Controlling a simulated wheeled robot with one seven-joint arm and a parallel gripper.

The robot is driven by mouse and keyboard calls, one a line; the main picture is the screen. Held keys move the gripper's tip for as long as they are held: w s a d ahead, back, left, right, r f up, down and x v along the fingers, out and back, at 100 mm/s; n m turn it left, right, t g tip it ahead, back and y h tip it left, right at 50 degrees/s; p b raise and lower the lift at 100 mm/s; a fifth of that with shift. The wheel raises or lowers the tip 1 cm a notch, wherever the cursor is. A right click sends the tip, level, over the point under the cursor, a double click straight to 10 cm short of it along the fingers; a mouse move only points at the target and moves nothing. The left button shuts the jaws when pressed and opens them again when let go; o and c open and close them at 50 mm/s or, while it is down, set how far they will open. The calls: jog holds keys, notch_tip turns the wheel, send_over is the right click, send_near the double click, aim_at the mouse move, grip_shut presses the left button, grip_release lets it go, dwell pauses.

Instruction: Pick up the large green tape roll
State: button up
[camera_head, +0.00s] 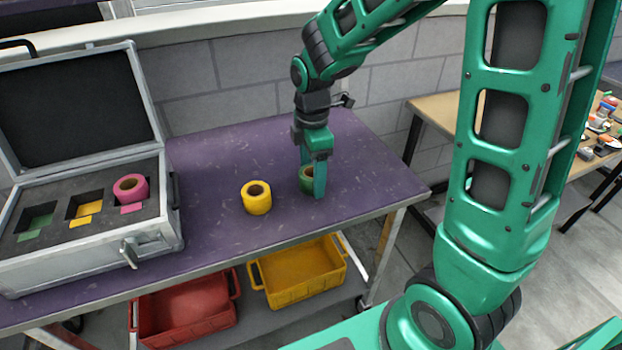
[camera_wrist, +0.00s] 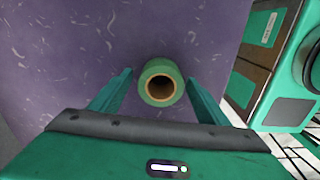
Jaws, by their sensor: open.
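The green tape roll (camera_head: 306,180) stands on the purple tabletop, partly hidden behind a finger of my gripper (camera_head: 318,190) in the head view. In the wrist view the green tape roll (camera_wrist: 161,82) shows from above, with a brown core and its hole facing the camera. My gripper (camera_wrist: 160,85) is open, pointing down, with one finger on each side of the roll. A gap shows between the roll and each finger. The roll lies near the line of the fingertips; I cannot tell the exact height of the tips.
A yellow tape roll (camera_head: 257,197) stands left of the green one on the purple table (camera_head: 215,150). An open silver case (camera_head: 75,262) at the left holds a pink tape roll (camera_head: 131,187). Red (camera_head: 187,308) and yellow (camera_head: 300,272) bins sit below. A brick wall stands behind.

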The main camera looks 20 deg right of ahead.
jog(key=c, duration=1.2)
jog(key=shift+r, duration=0.6)
notch_tip(320, 180, up, 3)
jog(key=shift+f, duration=0.2)
jog(key=a+r, duration=0.2)
jog(key=a, duration=0.1)
jog(key=s+a+r, duration=0.1)
jog(key=a+r, duration=0.1)
jog(key=a, duration=0.2)
jog(key=s+a+r, duration=0.1)
jog(key=a+r, duration=0.2)
jog(key=a, duration=0.1)
jog(key=shift+s+a+r, duration=0.1)
jog(key=shift+s+a, duration=0.1)
jog(key=shift+s, duration=0.05)
